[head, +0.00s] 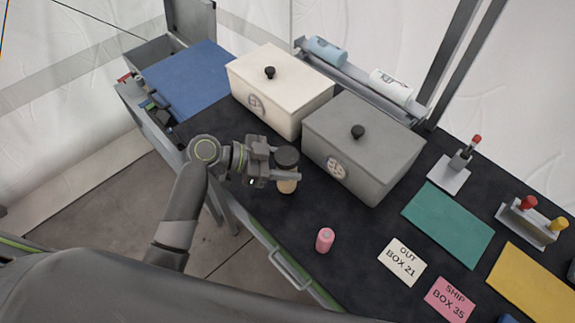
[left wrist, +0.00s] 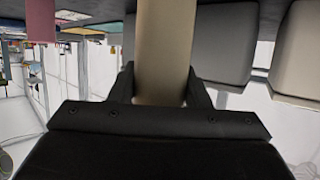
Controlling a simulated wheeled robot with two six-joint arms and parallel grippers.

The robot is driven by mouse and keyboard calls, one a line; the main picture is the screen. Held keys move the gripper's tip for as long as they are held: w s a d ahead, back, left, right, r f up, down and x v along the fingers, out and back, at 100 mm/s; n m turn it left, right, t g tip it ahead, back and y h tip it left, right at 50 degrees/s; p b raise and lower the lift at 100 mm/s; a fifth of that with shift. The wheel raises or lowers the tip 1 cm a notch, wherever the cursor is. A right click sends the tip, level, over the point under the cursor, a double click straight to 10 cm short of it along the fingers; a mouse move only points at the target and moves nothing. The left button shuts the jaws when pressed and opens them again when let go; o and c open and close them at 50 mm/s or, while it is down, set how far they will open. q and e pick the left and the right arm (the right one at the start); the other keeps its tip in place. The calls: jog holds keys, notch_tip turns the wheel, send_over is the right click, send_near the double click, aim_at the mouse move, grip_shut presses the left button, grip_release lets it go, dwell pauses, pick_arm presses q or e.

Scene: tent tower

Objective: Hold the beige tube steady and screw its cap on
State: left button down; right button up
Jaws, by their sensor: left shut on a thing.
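The beige tube (head: 287,186) stands upright at the front edge of the dark tabletop, left of the grey box. My right gripper is not in view.
A cream lidded box (head: 290,112) and a grey lidded box (head: 375,165) stand close behind the tube. A pink cylinder (head: 325,240) stands to the front right. A white card (head: 401,262) and a green mat (head: 447,224) lie farther right. Dark tabletop between tube and pink cylinder is clear.

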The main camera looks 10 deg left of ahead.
pick_arm(q)
jog(key=shift+f, duration=0.6)
jog(key=shift+f, duration=0.2)
jog(key=c, duration=0.8)
grip_release()
jog(key=shift+o, duration=0.2)
